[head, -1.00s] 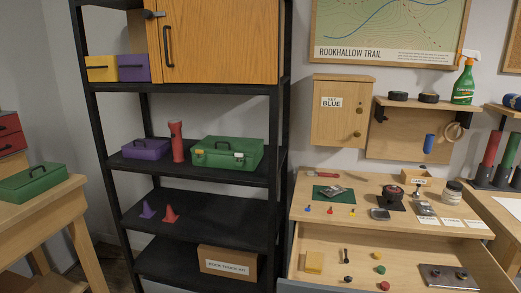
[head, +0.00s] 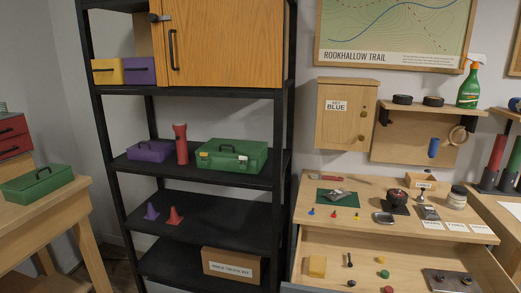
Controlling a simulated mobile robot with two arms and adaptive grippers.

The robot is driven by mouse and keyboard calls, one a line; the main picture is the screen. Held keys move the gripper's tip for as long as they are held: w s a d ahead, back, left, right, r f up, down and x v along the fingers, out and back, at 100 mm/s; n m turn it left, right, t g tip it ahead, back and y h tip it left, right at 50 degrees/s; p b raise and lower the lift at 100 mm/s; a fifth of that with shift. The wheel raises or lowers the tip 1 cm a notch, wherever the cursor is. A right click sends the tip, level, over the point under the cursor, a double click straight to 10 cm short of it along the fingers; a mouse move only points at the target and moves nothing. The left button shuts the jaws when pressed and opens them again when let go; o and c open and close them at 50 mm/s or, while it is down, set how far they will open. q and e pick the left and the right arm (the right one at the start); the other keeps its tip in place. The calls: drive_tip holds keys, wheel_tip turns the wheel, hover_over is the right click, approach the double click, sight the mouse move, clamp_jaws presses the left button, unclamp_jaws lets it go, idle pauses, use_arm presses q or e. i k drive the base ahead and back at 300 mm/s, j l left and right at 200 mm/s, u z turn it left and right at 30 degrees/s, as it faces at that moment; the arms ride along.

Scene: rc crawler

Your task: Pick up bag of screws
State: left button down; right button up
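I cannot make out a bag of screws for certain. A small greyish, shiny item (head: 428,212) lies on the right part of the workbench top, beside a dark round item with red (head: 397,197) and behind the white labels. Another small silvery item (head: 338,193) lies on a green mat (head: 323,203) at the left of the bench. Both are too small to identify. Neither of my grippers shows in the head view.
A black shelf unit (head: 115,165) with toolboxes stands left of the workbench (head: 380,222). The bench's drawer (head: 325,248) is open below its top and holds several small parts. A wooden table (head: 75,200) with a green toolbox (head: 45,182) stands far left.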

sight(428, 211)
drive_tip(key=j+z, duration=0.25)
drive_tip(key=z, duration=0.25)
drive_tip(key=j+z, duration=0.2)
drive_tip(key=z, duration=0.25)
drive_tip(key=k+j+z, duration=0.15)
drive_tip(key=z, duration=0.35)
